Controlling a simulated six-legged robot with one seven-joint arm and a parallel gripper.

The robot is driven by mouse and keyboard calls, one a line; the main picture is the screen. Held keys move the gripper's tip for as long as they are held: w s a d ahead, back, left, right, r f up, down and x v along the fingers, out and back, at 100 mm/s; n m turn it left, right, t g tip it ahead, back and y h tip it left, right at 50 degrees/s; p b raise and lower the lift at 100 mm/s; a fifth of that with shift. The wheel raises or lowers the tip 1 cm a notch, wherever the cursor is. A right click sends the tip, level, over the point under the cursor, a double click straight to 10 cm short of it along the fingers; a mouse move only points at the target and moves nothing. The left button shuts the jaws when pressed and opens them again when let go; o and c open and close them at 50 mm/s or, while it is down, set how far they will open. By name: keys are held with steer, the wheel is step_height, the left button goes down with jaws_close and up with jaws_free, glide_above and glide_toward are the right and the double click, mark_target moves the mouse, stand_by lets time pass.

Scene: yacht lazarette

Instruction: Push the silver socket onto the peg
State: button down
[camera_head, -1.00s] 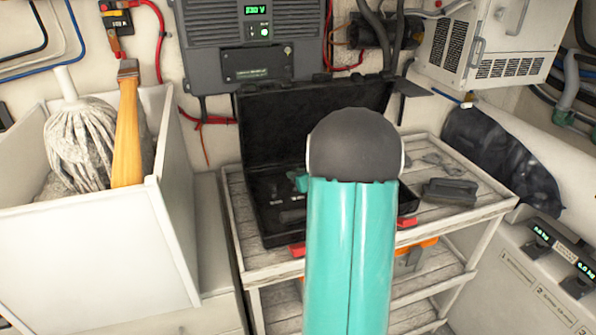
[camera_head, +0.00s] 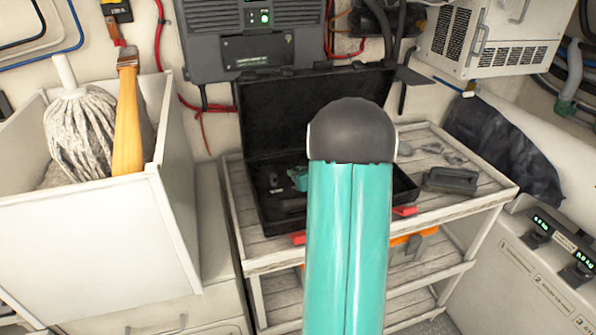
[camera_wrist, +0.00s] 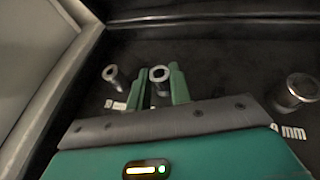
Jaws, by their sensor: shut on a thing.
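In the wrist view my gripper (camera_wrist: 160,87) has its two green fingers on either side of a silver socket (camera_wrist: 161,74), shut on it. The socket is round with a dark hole in its end. A second silver socket (camera_wrist: 113,76) stands to the left and a third (camera_wrist: 301,88) to the far right, both apart from the fingers. They are over the dark floor of the open black case (camera_head: 268,220). In the head view a teal tip of my gripper (camera_head: 299,178) shows inside the case; my arm hides the rest. I cannot make out the peg.
The case lies on a slatted shelf unit (camera_head: 455,200), its lid (camera_head: 300,105) raised at the back. A dark block (camera_head: 450,181) lies right of the case. A white bin (camera_head: 90,235) with a mop (camera_head: 82,130) stands at left. White size labels (camera_wrist: 115,105) mark the case floor.

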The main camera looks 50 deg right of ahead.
steer(key=c, duration=1.2)
jaws_free()
steer(key=shift+s, duration=0.15)
steer(key=v, duration=1.3)
steer(key=shift+s+r, duration=0.2)
steer(key=shift+r, duration=0.05)
steer(key=shift+a, duration=0.1)
